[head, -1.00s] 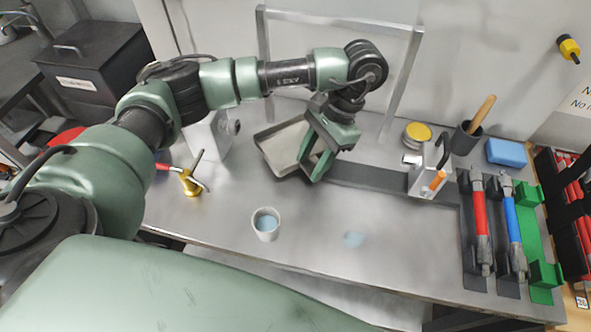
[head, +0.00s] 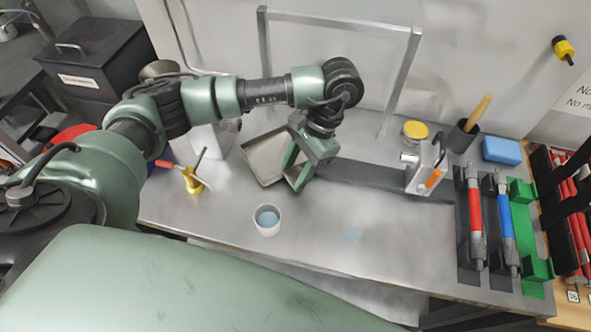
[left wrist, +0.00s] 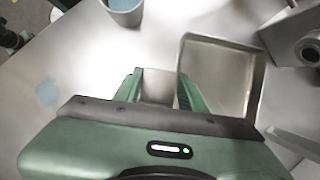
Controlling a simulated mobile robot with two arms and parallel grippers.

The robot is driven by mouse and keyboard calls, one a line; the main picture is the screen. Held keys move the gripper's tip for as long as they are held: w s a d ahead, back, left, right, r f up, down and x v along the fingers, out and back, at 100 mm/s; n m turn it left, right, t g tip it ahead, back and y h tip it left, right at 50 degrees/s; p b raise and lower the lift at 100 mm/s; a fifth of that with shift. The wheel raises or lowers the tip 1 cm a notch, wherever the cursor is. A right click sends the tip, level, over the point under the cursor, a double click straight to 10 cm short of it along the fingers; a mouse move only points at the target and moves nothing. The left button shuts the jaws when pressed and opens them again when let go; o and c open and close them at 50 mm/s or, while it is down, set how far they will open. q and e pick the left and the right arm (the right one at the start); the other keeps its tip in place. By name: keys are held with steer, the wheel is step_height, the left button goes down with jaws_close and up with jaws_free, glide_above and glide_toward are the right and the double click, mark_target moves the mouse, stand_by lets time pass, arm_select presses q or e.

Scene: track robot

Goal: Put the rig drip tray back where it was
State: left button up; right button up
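The rig drip tray (head: 262,160) is a shallow grey metal tray on or just above the left middle of the bench, looking near level. My left gripper (head: 297,168) is at its right side. In the left wrist view, the fingers of my left gripper (left wrist: 158,82) stand apart with a grey part filling the gap, apparently the tray's grip, and the tray (left wrist: 222,70) extends to the right. Whether the tray's underside touches the bench is hidden. My right gripper is not in view.
A cup with blue content (head: 267,220) stands in front of the tray. A brass piece with a red handle (head: 192,180) is left. A metal frame (head: 398,85) stands behind. A clamp block (head: 425,172) and holders with red and blue tools (head: 476,215) are right.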

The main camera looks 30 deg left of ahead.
arm_select(q)
steer(key=o, duration=0.4)
steer(key=shift+r, duration=0.1)
steer(key=shift+r+p, duration=0.2)
steer(key=shift+p, duration=0.3)
steer(key=shift+w+d+r, duration=0.1)
steer(key=shift+w+r, duration=0.1)
steer(key=shift+r, duration=0.05)
steer(key=b+v, duration=0.1)
steer(key=v, duration=1)
steer(key=shift+r+b, duration=0.15)
steer(key=shift+b, duration=0.25)
